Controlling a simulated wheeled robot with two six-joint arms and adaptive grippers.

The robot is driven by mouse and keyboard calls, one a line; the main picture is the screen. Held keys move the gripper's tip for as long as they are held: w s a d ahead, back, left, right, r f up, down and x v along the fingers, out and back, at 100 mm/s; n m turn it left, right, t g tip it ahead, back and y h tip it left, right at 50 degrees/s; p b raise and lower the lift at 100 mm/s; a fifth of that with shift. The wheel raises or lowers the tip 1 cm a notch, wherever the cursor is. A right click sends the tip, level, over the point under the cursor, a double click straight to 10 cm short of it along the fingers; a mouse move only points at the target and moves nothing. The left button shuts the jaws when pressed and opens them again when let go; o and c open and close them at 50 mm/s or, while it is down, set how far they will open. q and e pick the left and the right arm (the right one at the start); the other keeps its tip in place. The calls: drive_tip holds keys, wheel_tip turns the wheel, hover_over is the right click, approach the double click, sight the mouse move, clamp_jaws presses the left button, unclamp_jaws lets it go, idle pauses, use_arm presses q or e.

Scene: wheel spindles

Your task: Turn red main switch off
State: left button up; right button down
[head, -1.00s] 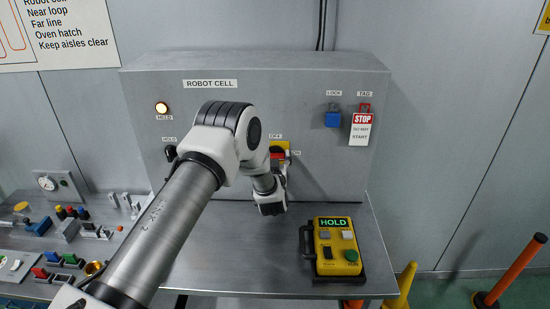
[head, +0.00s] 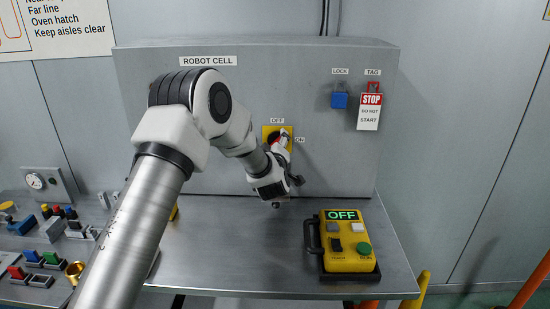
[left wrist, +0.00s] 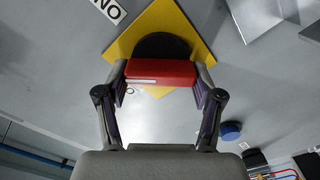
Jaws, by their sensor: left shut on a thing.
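The red main switch handle (left wrist: 160,72) sits on a black hub over a yellow plate (left wrist: 190,28) on the grey cabinet front. My left gripper (left wrist: 160,80) is shut on the red handle, one finger on each side. In the head view the yellow plate (head: 267,131) shows between the OFF label above and the ON label at its right. My left gripper (head: 285,140) partly covers the handle there, so its exact angle is hard to tell. My right gripper is not in view.
A yellow pendant (head: 346,241) on the bench shows OFF. A blue padlock (head: 339,98) and a STOP tag (head: 370,112) hang on the cabinet at the right. Several small parts lie at the bench's left. The bench's middle is clear.

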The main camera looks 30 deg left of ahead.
use_arm(q)
drive_tip(key=n+b, duration=0.2)
drive_tip(key=b, duration=0.1)
drive_tip(key=n+b, duration=0.3)
drive_tip(key=b, duration=0.1)
drive_tip(key=n+b, duration=0.2)
drive_tip(key=b, duration=0.2)
drive_tip(key=shift+f, duration=0.35)
drive_tip(key=shift+w+r+n+b, duration=0.1)
drive_tip(key=shift+r+n+b, duration=0.15)
drive_tip(key=shift+n+b, duration=0.7)
drive_tip(key=o, duration=0.9)
drive_tip(key=shift+o, duration=1.2)
drive_tip(key=shift+w+f, duration=0.1)
drive_tip(key=shift+w, duration=0.1)
